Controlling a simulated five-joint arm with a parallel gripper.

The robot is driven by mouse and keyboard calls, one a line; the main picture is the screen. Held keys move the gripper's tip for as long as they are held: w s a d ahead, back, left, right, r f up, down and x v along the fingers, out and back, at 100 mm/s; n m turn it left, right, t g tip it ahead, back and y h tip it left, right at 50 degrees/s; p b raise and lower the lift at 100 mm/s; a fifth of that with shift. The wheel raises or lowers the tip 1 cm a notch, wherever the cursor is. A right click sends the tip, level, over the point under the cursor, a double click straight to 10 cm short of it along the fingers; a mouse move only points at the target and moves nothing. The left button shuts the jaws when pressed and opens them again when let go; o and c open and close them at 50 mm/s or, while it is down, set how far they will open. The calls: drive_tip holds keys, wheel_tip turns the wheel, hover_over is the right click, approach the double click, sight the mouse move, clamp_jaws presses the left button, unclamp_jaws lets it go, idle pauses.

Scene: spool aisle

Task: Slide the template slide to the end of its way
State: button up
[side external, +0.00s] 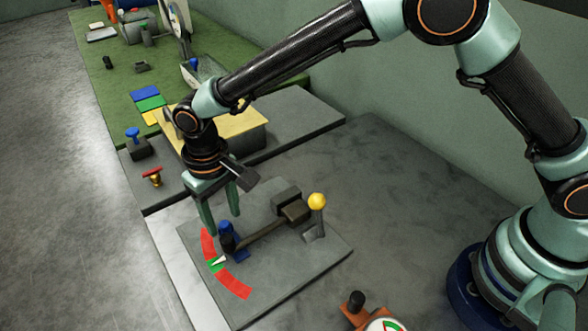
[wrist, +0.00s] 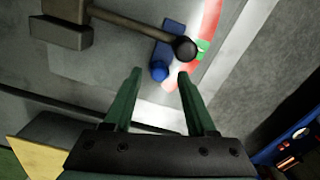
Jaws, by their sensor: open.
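No part is labelled as the template slide, so I cannot tell for certain which one it is. A blue piece with an upright knob (side external: 226,229) is on the grey plate (side external: 310,258), beside a red and green arc (side external: 236,285). In the wrist view its blue knob (wrist: 159,71) and flat blue bar (wrist: 172,32) show. My gripper (side external: 221,222) is open above the plate at the blue knob. In the wrist view the knob appears between the fingertips of the gripper (wrist: 160,73); contact cannot be told.
A dark lever (side external: 262,230) with a black ball end (wrist: 185,49) lies close to the blue piece. A yellow-ball lever (side external: 317,201) stands on the same plate. Behind are a yellow-topped block (side external: 235,127), a blue-knobbed block (side external: 138,148) and a red-handled valve (side external: 153,174).

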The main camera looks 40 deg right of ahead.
sight(225, 224)
wheel_tip(225, 224, up, 8)
drive_tip(key=shift+r, duration=0.25)
drive_tip(key=d+r+m+t+y, duration=0.1)
drive_tip(key=d+r, duration=0.4)
drive_tip(key=d, duration=0.4)
drive_tip(key=d+r+t, duration=0.1)
drive_tip(key=d+r, duration=0.5)
drive_tip(key=d, duration=0.2)
drive_tip(key=s+d+m+t, duration=0.1)
drive_tip(key=s+d, duration=0.4)
drive_tip(key=d, duration=0.2)
drive_tip(key=s+d+m+t+h, duration=0.1)
drive_tip(key=s+d+t, duration=0.1)
drive_tip(key=s+d, duration=0.3)
drive_tip(key=d, duration=0.3)
drive_tip(key=shift+s+t, duration=0.25)
drive_tip(key=shift+t, duration=0.05)
drive_tip(key=shift+r, duration=0.1)
